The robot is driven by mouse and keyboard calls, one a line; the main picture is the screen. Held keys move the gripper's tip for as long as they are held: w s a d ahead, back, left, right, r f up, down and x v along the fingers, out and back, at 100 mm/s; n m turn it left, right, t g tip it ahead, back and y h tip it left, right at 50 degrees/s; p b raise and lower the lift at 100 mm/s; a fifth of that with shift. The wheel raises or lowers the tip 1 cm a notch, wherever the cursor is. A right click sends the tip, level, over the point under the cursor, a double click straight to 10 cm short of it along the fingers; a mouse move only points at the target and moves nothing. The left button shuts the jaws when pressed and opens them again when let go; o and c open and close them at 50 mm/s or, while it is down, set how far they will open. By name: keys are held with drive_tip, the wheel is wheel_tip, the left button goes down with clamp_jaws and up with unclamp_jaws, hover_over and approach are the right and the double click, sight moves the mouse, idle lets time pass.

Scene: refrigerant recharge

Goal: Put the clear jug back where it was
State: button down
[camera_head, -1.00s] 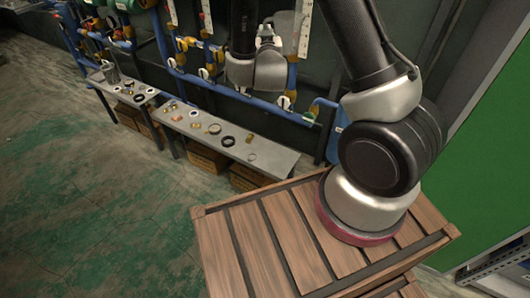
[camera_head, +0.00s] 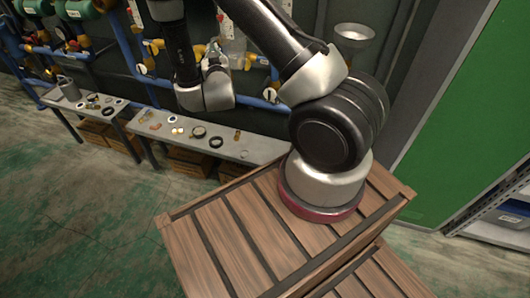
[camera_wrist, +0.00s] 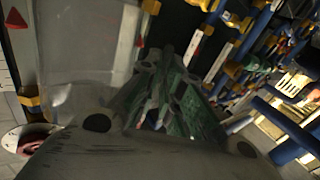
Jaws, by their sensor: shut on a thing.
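The clear jug (camera_head: 233,48) shows as a pale see-through shape behind my wrist, in front of the blue pipes. In the wrist view its clear wall (camera_wrist: 85,55) fills the upper left, close to the camera. My gripper (camera_wrist: 165,100) is shut on the jug, which is held up off any surface. In the head view my wrist and arm cover most of the gripper. The jug's base and the exact grip point are hidden.
A low grey bench (camera_head: 235,148) holds rings and small fittings, with a metal can (camera_head: 68,88) at its far left. Blue pipes (camera_head: 125,40) line the wall. A funnel (camera_head: 355,35) stands right of my arm. A green panel (camera_head: 455,110) is at right.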

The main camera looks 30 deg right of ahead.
drive_tip(key=shift+s+d+f+m+g+h, duration=1.1)
drive_tip(key=shift+d+f, duration=0.6)
drive_tip(key=shift+f, duration=5.55)
drive_tip(key=shift+s+d+f+m+g+h, duration=0.8)
drive_tip(key=shift+d+f+h, duration=0.75)
drive_tip(key=shift+f, duration=5.75)
drive_tip(key=shift+s+d+f+m+g+h, duration=1)
drive_tip(key=shift+d+f, duration=0.8)
drive_tip(key=shift+f, duration=5.45)
drive_tip(key=shift+s, duration=0.1)
drive_tip(key=c, duration=1.6)
unclamp_jaws()
drive_tip(key=shift+f, duration=0.1)
